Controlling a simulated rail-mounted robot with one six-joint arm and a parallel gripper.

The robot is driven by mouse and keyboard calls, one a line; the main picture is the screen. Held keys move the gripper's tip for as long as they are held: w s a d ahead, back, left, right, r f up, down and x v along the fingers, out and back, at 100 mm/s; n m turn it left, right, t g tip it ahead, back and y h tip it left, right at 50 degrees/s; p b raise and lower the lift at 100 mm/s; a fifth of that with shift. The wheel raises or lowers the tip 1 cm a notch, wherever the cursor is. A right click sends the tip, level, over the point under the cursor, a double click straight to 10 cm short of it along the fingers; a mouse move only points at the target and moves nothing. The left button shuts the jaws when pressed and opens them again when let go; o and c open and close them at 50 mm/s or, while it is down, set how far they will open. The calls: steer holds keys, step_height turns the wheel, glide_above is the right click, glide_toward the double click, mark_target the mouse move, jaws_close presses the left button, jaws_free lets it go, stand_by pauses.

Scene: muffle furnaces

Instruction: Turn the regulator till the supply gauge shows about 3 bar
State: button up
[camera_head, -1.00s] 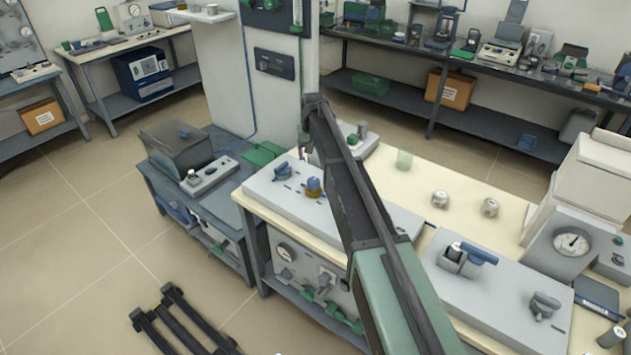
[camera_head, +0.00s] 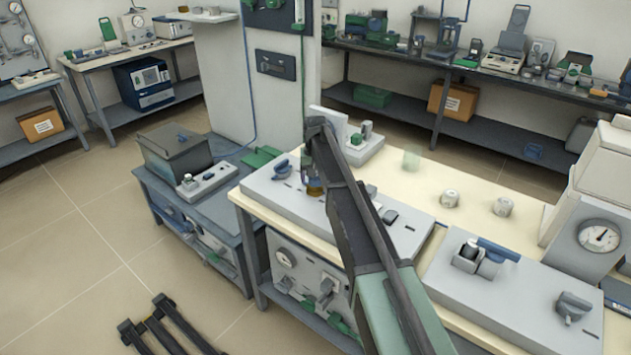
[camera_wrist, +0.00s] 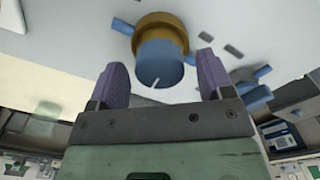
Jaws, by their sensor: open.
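A blue round knob with a brass-coloured collar (camera_wrist: 160,48) stands on the pale panel in the wrist view, a white mark on its face. It looks like the regulator. My gripper (camera_wrist: 161,66) is open, with one purple finger on each side of the knob; I cannot tell whether they touch it. In the head view, the brass collar (camera_head: 315,188) shows just below my gripper (camera_head: 308,168), and my arm hides part of the panel. Neither reading is legible.
A blue handle (camera_head: 282,168) sits left of the knob on the same grey panel (camera_head: 262,190). A grey unit with a blue lever (camera_head: 497,250) lies to the right.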

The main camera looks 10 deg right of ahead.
mark_target(316, 177)
steer(key=c, duration=0.9)
steer(key=shift+c, duration=0.2)
steer(key=o, duration=0.9)
steer(key=shift+o, duration=0.2)
steer(key=shift+r, duration=0.1)
step_height(316, 177, up, 11)
steer(key=p, duration=1.1)
steer(key=shift+f, duration=0.2)
